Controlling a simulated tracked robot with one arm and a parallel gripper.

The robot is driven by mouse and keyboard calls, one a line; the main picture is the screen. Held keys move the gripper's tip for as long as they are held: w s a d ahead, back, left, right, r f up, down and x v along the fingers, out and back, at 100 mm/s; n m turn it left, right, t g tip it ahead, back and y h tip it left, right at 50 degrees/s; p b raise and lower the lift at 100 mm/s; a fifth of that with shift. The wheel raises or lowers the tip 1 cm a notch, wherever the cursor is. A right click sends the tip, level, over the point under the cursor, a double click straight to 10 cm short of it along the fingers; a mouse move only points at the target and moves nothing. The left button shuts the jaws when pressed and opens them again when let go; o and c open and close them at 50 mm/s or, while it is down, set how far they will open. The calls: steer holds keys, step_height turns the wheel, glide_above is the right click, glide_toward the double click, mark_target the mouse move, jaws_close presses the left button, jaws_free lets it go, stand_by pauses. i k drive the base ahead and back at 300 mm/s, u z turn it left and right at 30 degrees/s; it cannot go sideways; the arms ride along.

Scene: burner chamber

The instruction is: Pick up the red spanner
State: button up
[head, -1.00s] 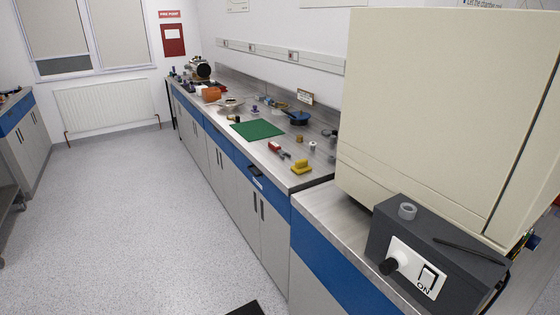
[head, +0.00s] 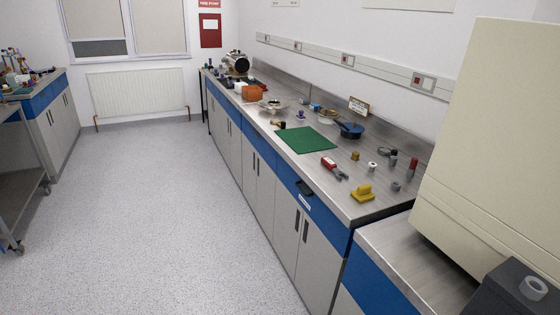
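A red-handled tool with a grey end (head: 332,167) lies on the steel bench top, just right of the green mat (head: 305,139). It looks like the red spanner, but it is too small to be certain. A second red thing with a grey lower part (head: 412,167) is near the back of the bench at the right. My gripper is not in view.
A yellow block (head: 363,193) sits near the bench's front corner. Small metal parts and a blue pan (head: 351,130) are behind the red-handled tool. A large cream cabinet (head: 500,150) stands at the right.

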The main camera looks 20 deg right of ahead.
mark_target(329, 163)
steer(key=u, duration=0.4)
steer(key=i, duration=2.5)
steer(key=z, duration=0.8)
steer(key=i, duration=1.05)
steer(key=z, duration=0.9)
steer(key=i, duration=0.3)
steer(key=z, duration=0.15)
